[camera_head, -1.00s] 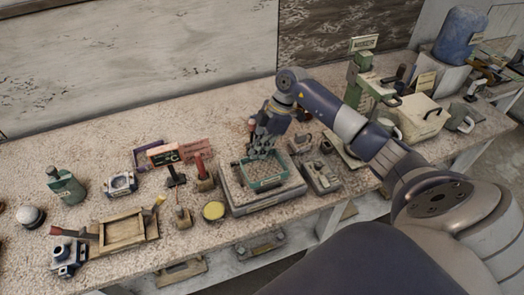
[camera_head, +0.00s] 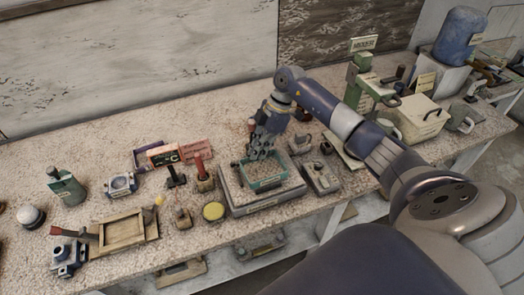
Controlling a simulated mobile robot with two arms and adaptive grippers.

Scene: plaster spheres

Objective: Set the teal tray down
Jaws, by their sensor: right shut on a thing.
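The teal tray (camera_head: 266,184) is a small open box with a brownish inside. It sits at or just over a larger grey tray-like platform (camera_head: 233,200) on the bench; I cannot tell whether it touches. My right gripper (camera_head: 259,156) points down at the far side of the teal tray, shut on its far rim. The fingertips are small and partly hidden. My left gripper is not in view.
A grey block-like device (camera_head: 321,178) stands close on the right. A yellow-topped round tin (camera_head: 213,211) and red-handled tools (camera_head: 203,175) stand close on the left. A wooden frame (camera_head: 122,231) lies further left.

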